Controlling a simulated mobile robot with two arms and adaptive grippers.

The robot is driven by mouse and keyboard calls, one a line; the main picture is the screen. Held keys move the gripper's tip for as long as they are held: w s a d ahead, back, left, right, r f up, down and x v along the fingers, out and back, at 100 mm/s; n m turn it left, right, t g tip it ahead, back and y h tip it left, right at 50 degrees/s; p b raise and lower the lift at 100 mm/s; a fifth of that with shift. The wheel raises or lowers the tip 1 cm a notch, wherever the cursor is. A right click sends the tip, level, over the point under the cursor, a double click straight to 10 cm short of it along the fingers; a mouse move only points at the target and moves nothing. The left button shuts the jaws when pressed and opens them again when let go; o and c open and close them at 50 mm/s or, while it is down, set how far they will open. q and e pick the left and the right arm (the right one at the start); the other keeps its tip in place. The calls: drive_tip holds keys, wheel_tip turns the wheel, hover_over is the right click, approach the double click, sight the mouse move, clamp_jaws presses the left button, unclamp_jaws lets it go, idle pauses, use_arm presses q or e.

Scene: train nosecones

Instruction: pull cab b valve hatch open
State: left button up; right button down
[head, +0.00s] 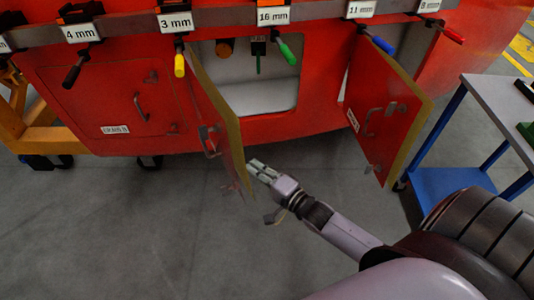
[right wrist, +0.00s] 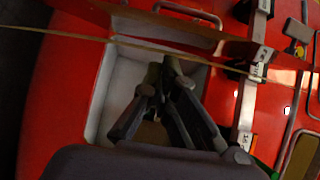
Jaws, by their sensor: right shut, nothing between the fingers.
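A red hatch door (head: 212,115) with a yellowish edge stands swung out at the left side of a white-lined opening (head: 270,92) in the red nosecone. A second red hatch door (head: 378,112) with a grey handle stands swung out at the right. A third hatch (head: 110,95) at the left looks closed, with a handle and a small label. The labels are too small to tell which is cab b. My right gripper (head: 259,168) is shut and empty, just right of the first door's lower edge; the right wrist view shows its closed fingers (right wrist: 168,68) before the opening. My left gripper is out of view.
A rail with size labels (head: 273,15) and hanging tools, including a yellow-handled one (head: 179,65) and a green-handled one (head: 286,52), crosses above the hatches. A table with a blue frame (head: 449,128) stands at the right. Grey floor below the nosecone is clear.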

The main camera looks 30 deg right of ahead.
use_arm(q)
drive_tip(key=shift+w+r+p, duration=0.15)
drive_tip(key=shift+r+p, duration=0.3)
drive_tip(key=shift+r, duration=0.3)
use_arm(e)
drive_tip(key=w+a, duration=0.2)
drive_tip(key=a, duration=1.4)
drive_tip(key=shift+a+f, duration=0.15)
drive_tip(key=shift+a, duration=0.15)
drive_tip(key=shift+d, duration=0.1)
